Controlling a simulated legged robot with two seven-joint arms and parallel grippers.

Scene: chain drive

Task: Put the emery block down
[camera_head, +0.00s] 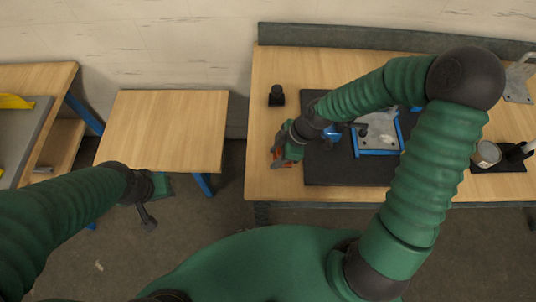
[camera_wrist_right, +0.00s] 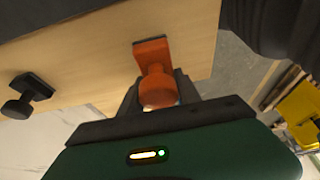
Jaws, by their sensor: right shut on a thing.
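The emery block (camera_wrist_right: 156,70) is orange with a rounded knob and a dark-edged flat end. In the right wrist view it sits between the fingers of my right gripper (camera_wrist_right: 160,104), which is shut on it. In the head view the orange block (camera_head: 284,164) shows partly under my right gripper (camera_head: 283,155), over the worktable's left part, beside the black mat. Whether it touches the tabletop I cannot tell. My left gripper (camera_head: 147,216) hangs low at the left, away from the block; its finger opening is unclear.
The worktable (camera_head: 262,130) bears a black mat (camera_head: 335,174) with a blue-framed grey plate (camera_head: 378,133). A small black knobbed piece (camera_head: 276,95) stands near its back left, and a can (camera_head: 486,154) at the right. A bare small table (camera_head: 165,125) stands left, across a gap.

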